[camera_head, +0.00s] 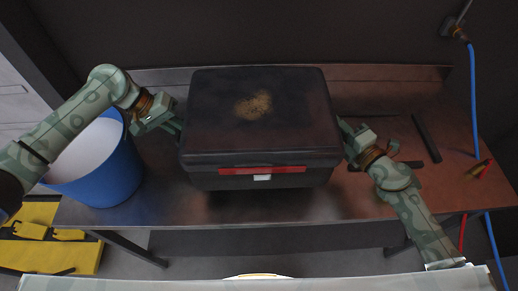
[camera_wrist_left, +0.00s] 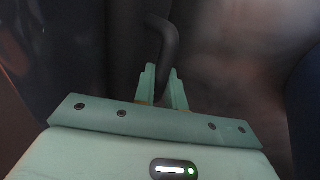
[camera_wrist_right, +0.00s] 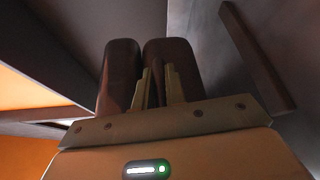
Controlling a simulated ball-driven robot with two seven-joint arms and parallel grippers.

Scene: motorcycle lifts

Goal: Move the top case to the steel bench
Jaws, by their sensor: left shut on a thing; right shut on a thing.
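The top case (camera_head: 300,115) is a black box with a red strip and a pale latch on its front and a tan patch on its lid. It is level over the middle of the steel bench (camera_head: 155,190). I cannot tell whether it touches the bench. My left gripper (camera_head: 178,124) is at its left side, shut on a dark curved handle (camera_wrist_left: 166,38) in the left wrist view. My right gripper (camera_head: 346,130) is at its right side. In the right wrist view its fingers (camera_wrist_right: 160,78) are shut on a thin dark part, mostly hidden between them.
A blue bucket (camera_head: 118,182) with a white inside stands at the bench's left end. Dark bars (camera_head: 426,138) lie on the bench at right. A blue hose (camera_head: 473,95) hangs at far right. Yellow equipment (camera_head: 70,255) is on the floor at lower left.

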